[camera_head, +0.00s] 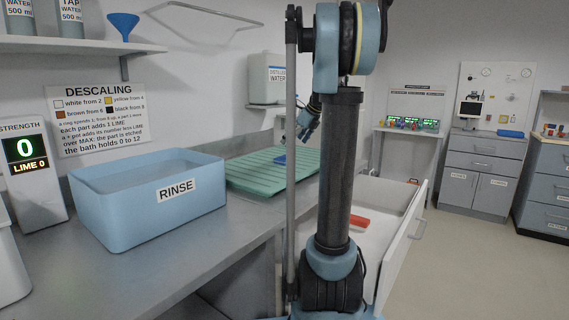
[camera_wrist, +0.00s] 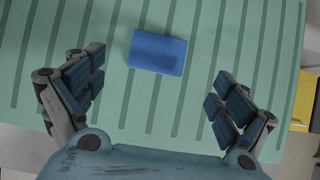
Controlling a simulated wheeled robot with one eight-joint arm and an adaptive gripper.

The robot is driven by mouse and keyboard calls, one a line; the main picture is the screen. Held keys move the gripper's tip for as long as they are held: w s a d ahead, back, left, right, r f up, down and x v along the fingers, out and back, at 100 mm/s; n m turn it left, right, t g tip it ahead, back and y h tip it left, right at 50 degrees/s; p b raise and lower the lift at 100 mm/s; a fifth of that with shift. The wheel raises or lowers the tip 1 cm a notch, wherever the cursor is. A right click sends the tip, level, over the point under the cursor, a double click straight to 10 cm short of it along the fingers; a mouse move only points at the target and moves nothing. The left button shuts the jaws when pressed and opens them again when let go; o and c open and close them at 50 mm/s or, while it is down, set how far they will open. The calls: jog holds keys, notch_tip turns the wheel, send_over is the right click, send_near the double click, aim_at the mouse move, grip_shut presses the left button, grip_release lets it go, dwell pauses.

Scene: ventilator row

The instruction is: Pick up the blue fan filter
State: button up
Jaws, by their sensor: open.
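The blue fan filter (camera_wrist: 158,52) is a flat blue rectangle lying on the green ribbed mat (camera_wrist: 155,115) in the wrist view. In the head view a small part of it (camera_head: 280,159) shows on the mat (camera_head: 262,178), partly behind my arm. My gripper (camera_wrist: 158,88) is open and empty above the mat. In the wrist view the filter lies ahead of and between the two spread fingers, touching neither. In the head view my gripper (camera_head: 308,125) is small and partly hidden by my arm.
A blue RINSE tub (camera_head: 150,212) stands on the counter left of the mat. An open drawer (camera_head: 385,222) with a red-orange item (camera_head: 352,222) juts out to the right. The floor at right is clear.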

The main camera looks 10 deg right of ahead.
aim_at(285, 157)
jog(key=shift+x, duration=4)
jog(key=shift+s, duration=0.1)
jog(key=c, duration=1)
jog(key=shift+c, duration=0.2)
